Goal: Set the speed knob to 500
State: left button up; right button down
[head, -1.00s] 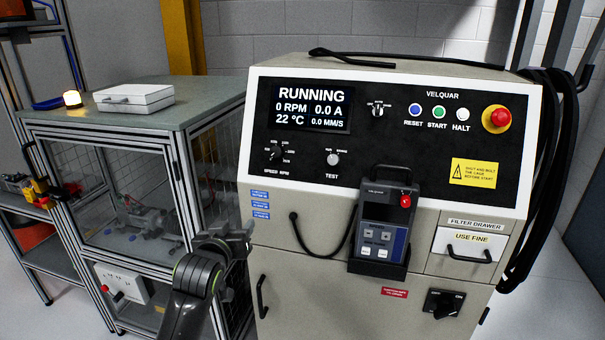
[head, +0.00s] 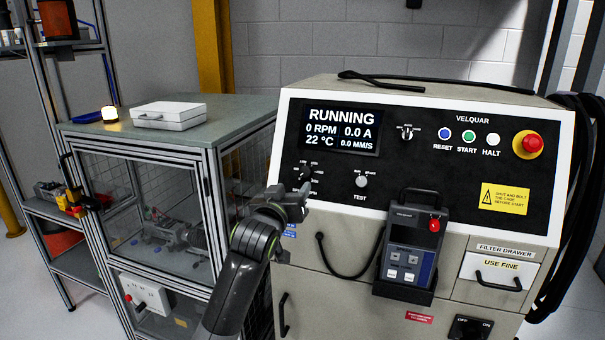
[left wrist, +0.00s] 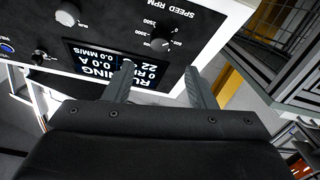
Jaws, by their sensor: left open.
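The speed knob (head: 304,174) is a small black dial on the left of the dark control panel, below the display (head: 341,130). The display reads RUNNING, 0 RPM. My left gripper (head: 298,198) is just below the knob and partly hides its lettering. In the left wrist view the panel appears upside down. There the speed knob (left wrist: 161,44) shows beyond the open, empty fingers (left wrist: 160,70), in line with the gap between them. I cannot tell exactly where its pointer stands. My right gripper is out of view.
The test knob (head: 361,181) is right of the speed knob. A handheld pendant (head: 408,250) hangs below on the cabinet with a looped cable. A red emergency stop (head: 531,143) is far right. A mesh cage (head: 140,190) stands left of the cabinet.

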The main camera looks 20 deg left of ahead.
aim_at(304, 173)
pick_arm(q)
jog(key=w+p, duration=0.1)
jog(key=w, duration=0.6)
jog(key=shift+r, duration=0.1)
jog(key=shift+w+p, duration=0.3)
jog(key=shift+w, duration=0.6)
jog(key=c, duration=1)
jog(key=shift+o, duration=0.2)
